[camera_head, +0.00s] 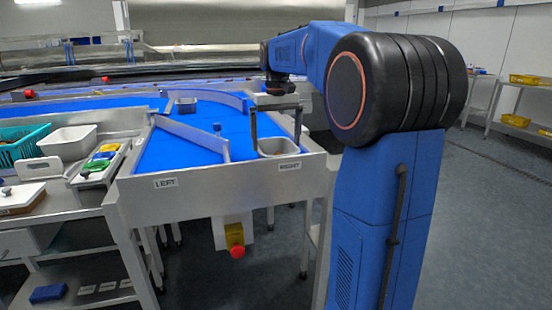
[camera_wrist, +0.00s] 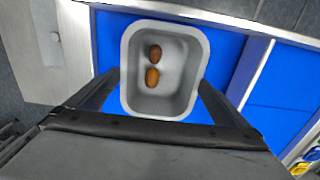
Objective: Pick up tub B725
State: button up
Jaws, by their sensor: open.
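A grey tub (camera_head: 279,150) stands on the blue belt surface at the right front end, behind the plate marked RIGHT. In the wrist view the tub (camera_wrist: 187,93) is open on top and holds two brown dates (camera_wrist: 153,65). I cannot read any number on it. My gripper (camera_wrist: 160,85) is open, pointing down, with one finger on each side of the tub near its end closest to my palm. I cannot tell whether the fingers touch its walls.
A slanted metal divider (camera_head: 192,135) splits the blue surface (camera_head: 170,152) into left and right lanes. A metal front wall (camera_head: 222,192) closes the near end. A side table on the left bears a teal basket (camera_head: 22,146) and a white bin (camera_head: 68,142).

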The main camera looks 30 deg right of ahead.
aim_at(276, 150)
jog(key=shift+a+f, duration=0.1)
jog(key=shift+f, duration=1.9)
jog(key=c, duration=0.9)
